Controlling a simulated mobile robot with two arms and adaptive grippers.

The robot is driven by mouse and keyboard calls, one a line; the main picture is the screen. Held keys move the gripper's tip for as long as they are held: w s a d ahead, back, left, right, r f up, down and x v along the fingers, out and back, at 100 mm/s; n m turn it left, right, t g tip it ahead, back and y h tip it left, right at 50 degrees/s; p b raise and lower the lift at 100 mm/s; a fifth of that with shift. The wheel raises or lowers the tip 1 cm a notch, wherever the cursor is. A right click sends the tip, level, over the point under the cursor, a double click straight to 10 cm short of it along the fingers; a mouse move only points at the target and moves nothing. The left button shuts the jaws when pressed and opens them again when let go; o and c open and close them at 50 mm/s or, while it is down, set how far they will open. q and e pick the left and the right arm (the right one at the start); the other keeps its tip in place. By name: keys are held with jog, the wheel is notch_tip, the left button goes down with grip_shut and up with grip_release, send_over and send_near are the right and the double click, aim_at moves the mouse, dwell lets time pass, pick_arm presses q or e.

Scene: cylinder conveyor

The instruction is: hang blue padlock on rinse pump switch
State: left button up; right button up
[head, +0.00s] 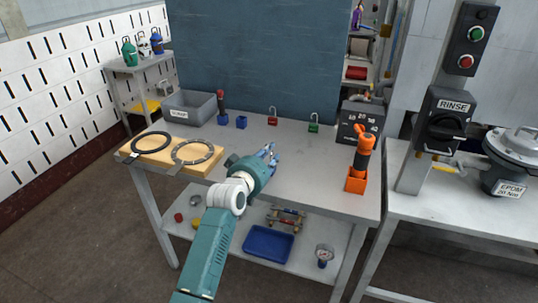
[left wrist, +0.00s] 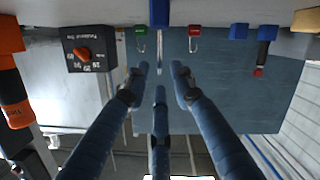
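The blue padlock (left wrist: 160,13) stands on the table in the left wrist view, its metal shackle (left wrist: 158,52) pointing toward my fingers. In the head view I cannot separate it from the blue fingers. My left gripper (head: 268,154) reaches over the middle of the table. In the left wrist view its fingers (left wrist: 159,76) are spread, with the padlock just beyond the tips and nothing between them. The black RINSE switch (head: 444,122) is on a post at the right. My right gripper is not in view.
A red padlock (head: 272,118) and a green padlock (head: 313,125) stand at the table's back. An orange tool (head: 362,160) in an orange holder (head: 356,182) stands at the right. A grey bin (head: 190,108) and wooden board with rings (head: 166,151) are at the left.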

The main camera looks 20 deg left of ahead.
pick_arm(q)
jog(key=shift+s, duration=0.1)
jog(key=d+v, duration=0.1)
jog(key=v, duration=1)
jog(key=shift+s+a+r, duration=0.25)
jog(key=shift+s+a, duration=0.15)
jog(key=shift+a, duration=0.05)
jog(key=shift+f, duration=0.1)
